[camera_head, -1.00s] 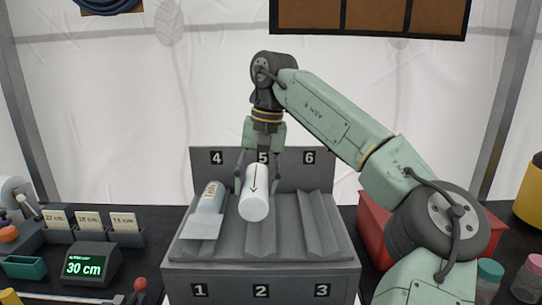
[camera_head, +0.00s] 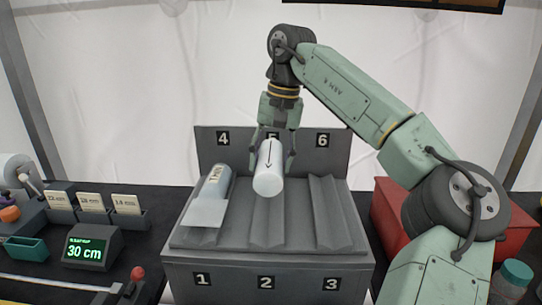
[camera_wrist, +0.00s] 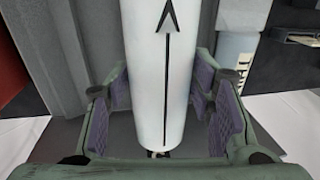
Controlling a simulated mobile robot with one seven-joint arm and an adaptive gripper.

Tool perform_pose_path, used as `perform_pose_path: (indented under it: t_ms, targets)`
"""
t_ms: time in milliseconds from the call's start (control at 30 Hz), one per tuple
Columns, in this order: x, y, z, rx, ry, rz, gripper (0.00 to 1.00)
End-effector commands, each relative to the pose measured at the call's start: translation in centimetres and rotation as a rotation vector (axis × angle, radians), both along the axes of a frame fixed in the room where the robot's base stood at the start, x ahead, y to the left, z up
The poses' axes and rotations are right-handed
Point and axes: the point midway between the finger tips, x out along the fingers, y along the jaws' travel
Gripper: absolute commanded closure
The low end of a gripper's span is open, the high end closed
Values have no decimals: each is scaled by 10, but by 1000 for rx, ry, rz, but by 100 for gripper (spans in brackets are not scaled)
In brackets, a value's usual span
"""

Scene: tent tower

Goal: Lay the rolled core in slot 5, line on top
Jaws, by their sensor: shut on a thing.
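The rolled core (camera_head: 268,168) is a white cylinder with a black arrow line along its upper side. The line also faces up in the wrist view, on the core (camera_wrist: 150,75). My gripper (camera_head: 272,160) is shut on the core, one finger on each side, at the rear middle of the grey slotted rack (camera_head: 265,270). The core's far end partly covers the number 5 on the rack's back panel. It appears held above the middle groove; the gap beneath cannot be judged. Slot 5's floor under the core is hidden.
A labelled grey-white roll (camera_head: 214,185) with a pale flap lies in the left groove, by number 4. The right groove (camera_head: 328,215) is empty. A display (camera_head: 90,247) reads 30 cm at left. A red bin (camera_head: 395,205) stands to the right, behind my arm.

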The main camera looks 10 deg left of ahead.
Motion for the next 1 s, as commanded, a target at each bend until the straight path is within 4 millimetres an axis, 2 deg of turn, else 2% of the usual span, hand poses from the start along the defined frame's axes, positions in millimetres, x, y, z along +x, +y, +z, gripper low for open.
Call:
perform_pose_path:
  t_ms: [700,1000]
  targets:
    - [0,0,-58,1,0,1,100]
    - [0,0,-72,0,-1,0,100]
